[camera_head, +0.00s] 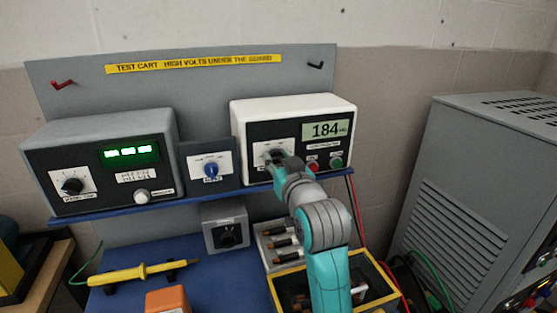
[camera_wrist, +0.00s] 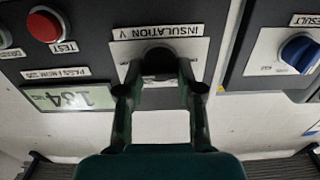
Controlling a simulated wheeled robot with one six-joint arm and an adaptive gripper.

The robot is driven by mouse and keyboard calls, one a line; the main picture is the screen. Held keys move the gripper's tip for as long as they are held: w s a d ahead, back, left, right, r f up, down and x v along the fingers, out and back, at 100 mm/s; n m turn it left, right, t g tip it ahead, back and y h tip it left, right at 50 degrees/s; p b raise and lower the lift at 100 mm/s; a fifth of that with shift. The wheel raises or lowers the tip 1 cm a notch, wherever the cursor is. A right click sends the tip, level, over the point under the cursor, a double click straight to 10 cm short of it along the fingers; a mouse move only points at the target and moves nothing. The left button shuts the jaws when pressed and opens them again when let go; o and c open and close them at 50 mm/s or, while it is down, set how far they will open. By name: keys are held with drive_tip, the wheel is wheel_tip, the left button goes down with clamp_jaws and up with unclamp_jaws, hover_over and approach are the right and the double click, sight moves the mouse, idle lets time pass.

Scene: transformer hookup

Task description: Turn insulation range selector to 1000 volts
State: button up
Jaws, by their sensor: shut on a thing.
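The insulation range selector is a dark knob (camera_wrist: 158,58) on a pale plate marked INSULATION V, seen upside down in the wrist view. It sits on the white-cased tester (camera_head: 243,112) at the right of the shelf. My gripper (camera_wrist: 160,85) is shut on this knob, one finger on each side. In the head view my gripper (camera_head: 276,158) reaches up to the tester's front and covers most of the knob. The knob's pointer and the range marks are too hidden and small to read. The tester's display (camera_head: 326,130) shows 184.
A red TEST button (camera_head: 312,165) and a green button (camera_head: 337,162) are right of the knob. A blue knob (camera_head: 211,170) is on the small panel to the left. A grey meter (camera_head: 95,128) stands farther left. Below are a yellow probe (camera_head: 134,275) and a yellow-edged bin (camera_head: 375,272).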

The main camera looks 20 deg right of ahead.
drive_tip(key=o, duration=1.2)
drive_tip(key=shift+c, duration=0.2)
drive_tip(key=s, duration=1.2)
